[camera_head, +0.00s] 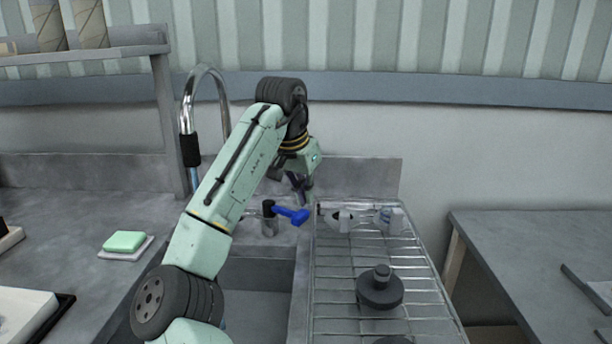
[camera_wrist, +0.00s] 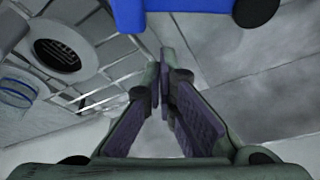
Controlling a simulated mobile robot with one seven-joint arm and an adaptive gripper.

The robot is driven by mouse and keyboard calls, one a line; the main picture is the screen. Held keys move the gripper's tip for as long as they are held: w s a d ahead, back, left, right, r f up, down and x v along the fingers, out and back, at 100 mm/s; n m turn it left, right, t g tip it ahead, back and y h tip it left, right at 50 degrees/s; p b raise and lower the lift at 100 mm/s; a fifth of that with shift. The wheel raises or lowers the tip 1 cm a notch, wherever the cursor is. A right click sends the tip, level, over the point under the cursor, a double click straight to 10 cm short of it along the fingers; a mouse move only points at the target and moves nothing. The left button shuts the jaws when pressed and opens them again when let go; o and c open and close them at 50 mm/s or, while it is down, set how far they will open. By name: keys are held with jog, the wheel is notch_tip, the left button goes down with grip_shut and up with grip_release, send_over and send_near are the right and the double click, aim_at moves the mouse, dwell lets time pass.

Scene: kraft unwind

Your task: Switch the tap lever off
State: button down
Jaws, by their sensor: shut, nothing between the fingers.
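The tap lever (camera_head: 292,215) is blue and sticks out to the right from a dark-topped metal valve (camera_head: 268,220) behind the sink. Its end is close to the drying rack's back left corner. In the wrist view the blue lever (camera_wrist: 185,12) fills the top edge, just beyond my fingertips. My gripper (camera_head: 306,196) is shut and empty, pointing down just above and behind the lever's outer end. In the wrist view my gripper's fingertips (camera_wrist: 164,62) meet with nothing between them. I cannot tell whether they touch the lever.
A wire drying rack (camera_head: 342,285) on the right holds a dark round lidded thing (camera_head: 379,288) and small white items. The tall curved faucet (camera_head: 224,95) stands behind my arm. A green sponge (camera_head: 124,241) lies on the left counter. A wall closes the back.

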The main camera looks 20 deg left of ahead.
aim_at(285, 214)
jog(key=shift+s+a+r, duration=0.1)
jog(key=shift+s+a, duration=0.1)
jog(key=shift+s, duration=0.5)
jog(key=shift+s+a, duration=0.15)
jog(key=shift+s, duration=0.55)
